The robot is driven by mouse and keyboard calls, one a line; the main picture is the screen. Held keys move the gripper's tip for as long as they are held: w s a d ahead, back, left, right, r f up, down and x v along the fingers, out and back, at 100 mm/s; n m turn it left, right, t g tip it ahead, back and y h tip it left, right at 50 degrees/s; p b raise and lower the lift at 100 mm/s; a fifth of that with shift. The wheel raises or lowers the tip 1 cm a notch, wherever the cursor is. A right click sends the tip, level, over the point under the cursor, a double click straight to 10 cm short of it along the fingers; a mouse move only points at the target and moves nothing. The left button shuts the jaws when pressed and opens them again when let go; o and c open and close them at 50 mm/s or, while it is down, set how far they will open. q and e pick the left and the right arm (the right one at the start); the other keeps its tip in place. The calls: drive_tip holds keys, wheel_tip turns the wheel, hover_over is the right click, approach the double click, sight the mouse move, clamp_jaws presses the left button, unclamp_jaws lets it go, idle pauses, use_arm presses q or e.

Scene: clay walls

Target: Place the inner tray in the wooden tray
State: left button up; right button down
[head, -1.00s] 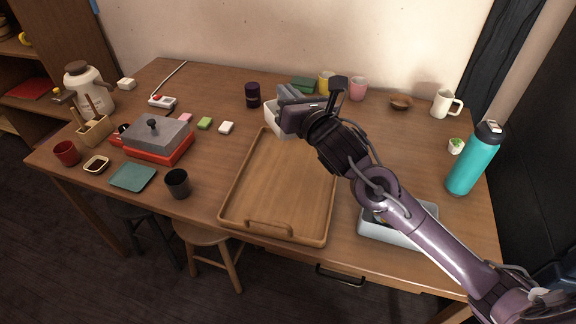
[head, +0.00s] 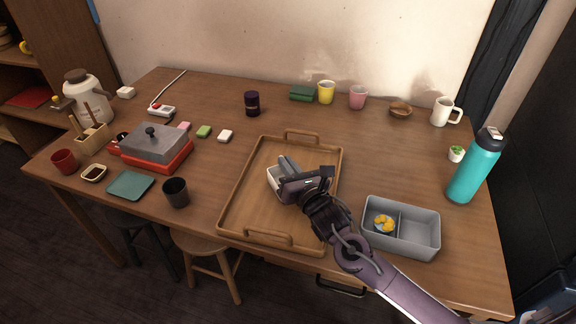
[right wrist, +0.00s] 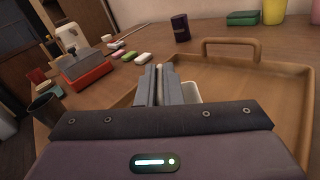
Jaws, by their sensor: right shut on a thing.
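The wooden tray (head: 228,212), with a raised rim and a handle at each end, lies at the middle of the table. My right gripper (head: 287,168) is over it, shut on the white inner tray (head: 273,180). The inner tray is within the wooden tray's outline; I cannot tell whether it touches the bottom. The gripper hides much of it. In the right wrist view the shut fingers (right wrist: 161,85) show, with part of the inner tray (right wrist: 190,92) beside them and the wooden tray's rim (right wrist: 285,68) beyond. My left gripper is not in view.
A grey divided box (head: 425,228) holding something yellow stands right of the wooden tray. A teal bottle (head: 474,172) is at the right edge. A dark cup (head: 176,192) and a grey-and-red grill (head: 155,150) stand left. Mugs line the back; the table behind the tray is fairly clear.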

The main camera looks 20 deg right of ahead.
drive_tip(key=shift+f, duration=0.15)
drive_tip(key=c, duration=1.6)
unclamp_jaws()
drive_tip(key=s, duration=0.4)
drive_tip(key=s+d, duration=0.1)
drive_tip(key=s, duration=0.3)
drive_tip(key=s+d, duration=0.1)
drive_tip(key=s, duration=0.2)
drive_tip(key=shift+s+d, duration=0.2)
drive_tip(key=shift+s, duration=0.2)
